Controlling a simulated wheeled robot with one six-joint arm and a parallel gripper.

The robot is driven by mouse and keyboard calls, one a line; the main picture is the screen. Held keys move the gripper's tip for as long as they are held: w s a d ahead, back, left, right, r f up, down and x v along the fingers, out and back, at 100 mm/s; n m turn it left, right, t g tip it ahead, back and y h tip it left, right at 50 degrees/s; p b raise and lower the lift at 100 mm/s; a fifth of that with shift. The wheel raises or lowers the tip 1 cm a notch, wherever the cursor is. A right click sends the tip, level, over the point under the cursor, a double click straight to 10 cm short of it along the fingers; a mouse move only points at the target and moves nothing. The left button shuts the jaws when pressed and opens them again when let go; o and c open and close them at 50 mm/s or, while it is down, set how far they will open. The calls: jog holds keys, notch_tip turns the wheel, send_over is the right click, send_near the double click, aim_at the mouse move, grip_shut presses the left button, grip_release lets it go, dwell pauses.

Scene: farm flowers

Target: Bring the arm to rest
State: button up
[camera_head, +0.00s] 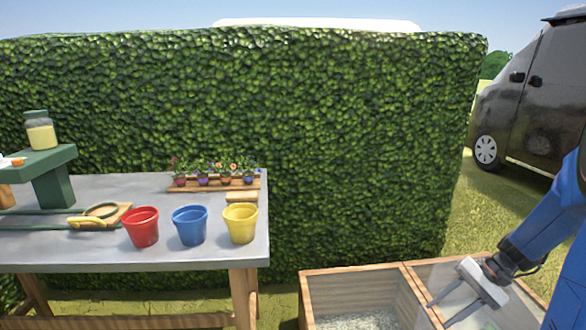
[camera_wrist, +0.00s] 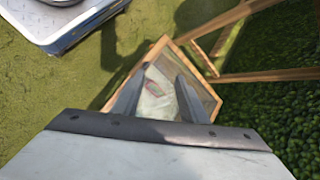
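My gripper (camera_head: 440,312) hangs at the lower right in the head view, over the right compartment of a wooden box (camera_head: 352,270). Its two fingers are apart with nothing held between them. The blue arm (camera_head: 550,230) reaches in from the right edge, bent downward to the gripper.
A grey table (camera_head: 90,245) at left bears red (camera_head: 141,228), blue (camera_head: 189,226) and yellow pots (camera_head: 240,224), a tray of small flowers (camera_head: 214,186) and a green stand (camera_head: 52,180) with a jar (camera_head: 40,131). A hedge (camera_head: 340,140) stands behind; a dark van (camera_head: 540,100) is at right.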

jog(key=s+a+r+n+t+h, duration=0.2)
jog(key=s+a+r+n+h, duration=0.2)
jog(key=s, duration=0.5)
jog(key=s+a+r+n+t+h, duration=0.2)
jog(key=s+a+r+n, duration=0.3)
jog(key=s+a+r, duration=0.3)
jog(key=shift+s+a+r+n+t+h, duration=0.35)
jog(key=shift+s+r+h, duration=0.3)
jog(key=shift+h, duration=0.25)
dwell(1.3)
